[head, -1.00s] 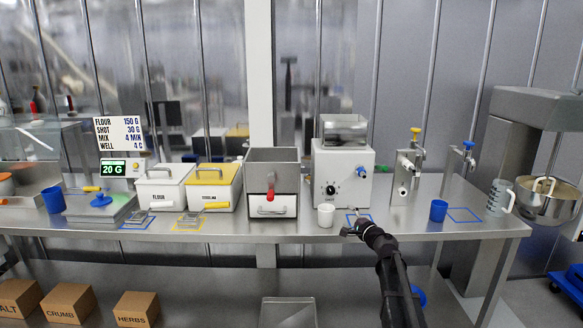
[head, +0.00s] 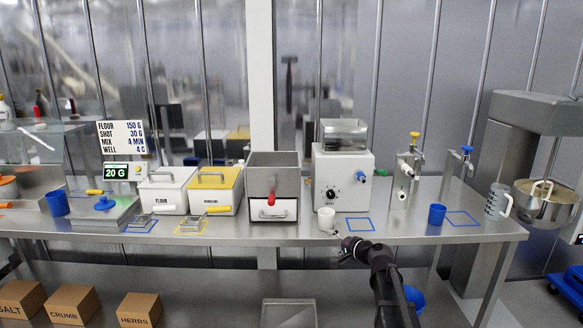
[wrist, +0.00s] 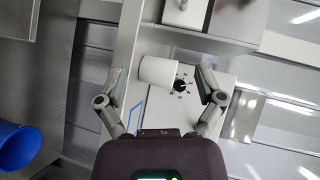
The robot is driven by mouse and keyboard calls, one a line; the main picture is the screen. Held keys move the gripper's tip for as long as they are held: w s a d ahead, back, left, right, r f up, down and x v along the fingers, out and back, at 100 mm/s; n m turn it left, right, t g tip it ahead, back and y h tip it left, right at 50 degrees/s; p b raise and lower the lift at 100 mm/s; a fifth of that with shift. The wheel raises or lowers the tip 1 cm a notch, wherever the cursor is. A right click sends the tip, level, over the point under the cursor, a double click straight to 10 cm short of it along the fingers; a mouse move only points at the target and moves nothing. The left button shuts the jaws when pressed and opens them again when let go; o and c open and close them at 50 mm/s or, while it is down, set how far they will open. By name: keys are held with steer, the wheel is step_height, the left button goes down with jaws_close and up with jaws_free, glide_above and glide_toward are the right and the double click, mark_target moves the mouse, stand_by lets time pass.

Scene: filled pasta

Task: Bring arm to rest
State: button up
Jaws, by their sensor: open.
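My gripper (head: 341,257) is open and empty in the head view, just in front of and below the table's front edge. Its two fingers also show spread apart in the wrist view (wrist: 163,95). A white cup (head: 326,218) stands upright on the table near the front edge, a little left of and beyond my gripper. In the wrist view the white cup (wrist: 157,71) appears between the fingers, but farther off; I see no contact. My dark arm reaches up from the lower right of the head view.
The steel table (head: 240,237) carries a white machine with a dial (head: 345,185), a flour bin (head: 165,192), a semolina-side yellow-lidded bin (head: 215,188) and a blue cup (head: 437,214). A mixer bowl (head: 545,203) stands at right. Cardboard boxes (head: 75,304) sit below. Space in front of the table is free.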

steer(key=s+d+f+n+g+h+p, duration=0.1)
steer(key=s+f+n+g+h+p, duration=0.1)
steer(key=s, duration=0.8)
steer(key=s+d+f+n+g+h+p, duration=0.1)
steer(key=s+n+g+h+p, duration=0.2)
steer(key=s+g, duration=0.3)
steer(key=s+d+f+n+g+h+p, duration=0.1)
steer(key=s+f+n+g+h+p, duration=0.1)
steer(key=s, duration=1.3)
steer(key=n+g+h, duration=0.1)
steer(key=h, duration=0.1)
steer(key=shift+f+n+g+h+p, duration=0.3)
steer(key=shift+g+p, duration=0.1)
